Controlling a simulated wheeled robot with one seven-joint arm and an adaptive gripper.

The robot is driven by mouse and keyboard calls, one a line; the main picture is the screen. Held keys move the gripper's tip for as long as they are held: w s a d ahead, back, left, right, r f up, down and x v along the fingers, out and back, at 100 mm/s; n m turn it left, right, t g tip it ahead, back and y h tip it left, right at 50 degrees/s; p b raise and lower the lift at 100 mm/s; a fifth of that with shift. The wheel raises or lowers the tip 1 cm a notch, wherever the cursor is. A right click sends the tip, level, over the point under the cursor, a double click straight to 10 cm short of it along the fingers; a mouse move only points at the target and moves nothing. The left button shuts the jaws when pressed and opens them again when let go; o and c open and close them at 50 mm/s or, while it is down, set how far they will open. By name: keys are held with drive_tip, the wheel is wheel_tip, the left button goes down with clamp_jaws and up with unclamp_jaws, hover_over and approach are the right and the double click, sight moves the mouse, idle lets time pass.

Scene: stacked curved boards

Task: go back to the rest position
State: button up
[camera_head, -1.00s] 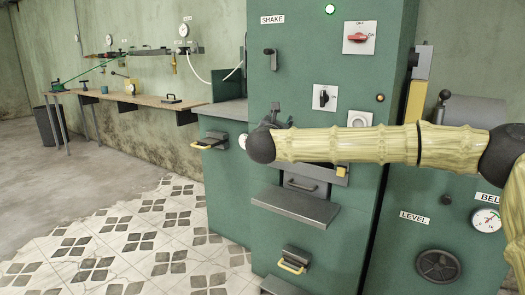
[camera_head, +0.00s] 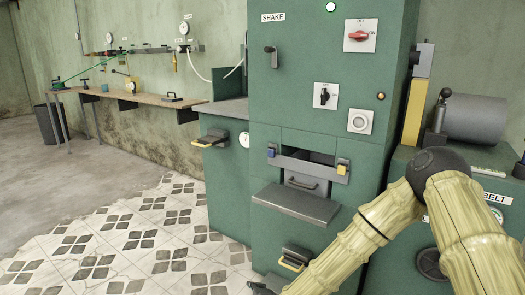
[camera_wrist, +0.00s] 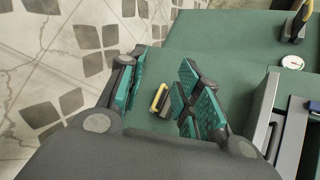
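My gripper (camera_wrist: 160,92) is open in the wrist view, with teal-padded fingers set apart and nothing held between them. Beyond the gap, the lower yellow-handled latch (camera_wrist: 158,99) shows on the green machine front; it also shows in the head view (camera_head: 294,258). In the head view my arm bends down at the lower right, and only a dark bit of my gripper shows at the bottom edge, below that latch. The tall green machine (camera_head: 290,105) stands upright with an open slot (camera_head: 308,156) above a grey shelf (camera_head: 297,204).
A smaller green cabinet (camera_head: 225,170) with a yellow handle stands left of the machine. A belt unit (camera_head: 475,118) is behind my arm at right. A wooden bench (camera_head: 140,102) lines the wall. The tiled floor (camera_head: 140,245) at left is clear.

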drive_tip(key=s+d+f+n+g+h, duration=0.1)
drive_tip(key=s+d+f+n+g, duration=0.2)
drive_tip(key=s+d+f+n, duration=0.45)
drive_tip(key=s+d+f+n+g, duration=0.35)
drive_tip(key=s+f, duration=0.55)
drive_tip(key=s, duration=0.6)
drive_tip(key=s+d+f+n+g+h, duration=0.1)
drive_tip(key=s+d+n+g, duration=0.15)
drive_tip(key=s+d, duration=0.6)
drive_tip(key=s+d+f+n+g+h, duration=0.15)
drive_tip(key=s+d+n, duration=0.35)
drive_tip(key=s, duration=0.6)
wheel_tip(320, 180, up, 32)
drive_tip(key=p, duration=3.2)
drive_tip(key=shift+w+d+m, duration=0.35)
